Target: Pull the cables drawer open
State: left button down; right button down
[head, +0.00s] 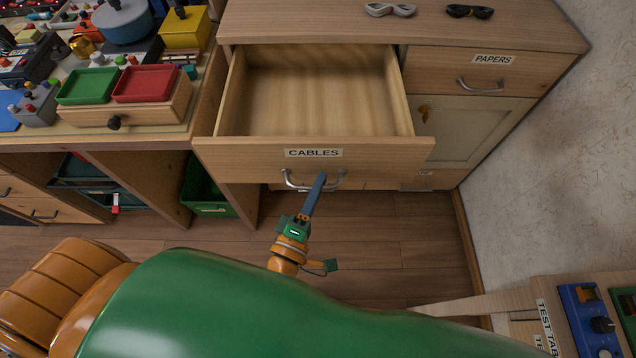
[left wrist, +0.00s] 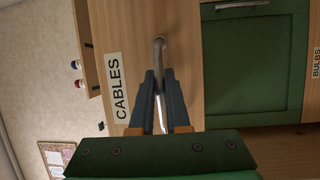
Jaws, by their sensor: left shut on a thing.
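The cables drawer (head: 215,152) stands pulled out from the wooden cabinet, and its inside looks empty. Its front carries a CABLES label and a curved metal handle (head: 296,184). My left gripper (head: 318,182) is at the handle, shut on it. In the left wrist view the two dark fingers (left wrist: 160,88) close around the metal handle (left wrist: 158,50), beside the CABLES label (left wrist: 117,88) on the drawer front. My right gripper is not in view.
A papers drawer (head: 430,75) is shut at the right, above a cabinet door (head: 470,130). A cluttered workbench (head: 150,135) stands at the left. Wooden floor (head: 385,235) is open below the drawer.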

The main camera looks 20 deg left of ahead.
pick_arm(q)
jog(key=c, duration=0.9)
grip_release()
jog(key=s, duration=0.4)
jog(key=s+b, duration=0.1)
jog(key=s, duration=0.2)
jog(key=shift+a+f, duration=0.25)
jog(key=shift+a, duration=0.15)
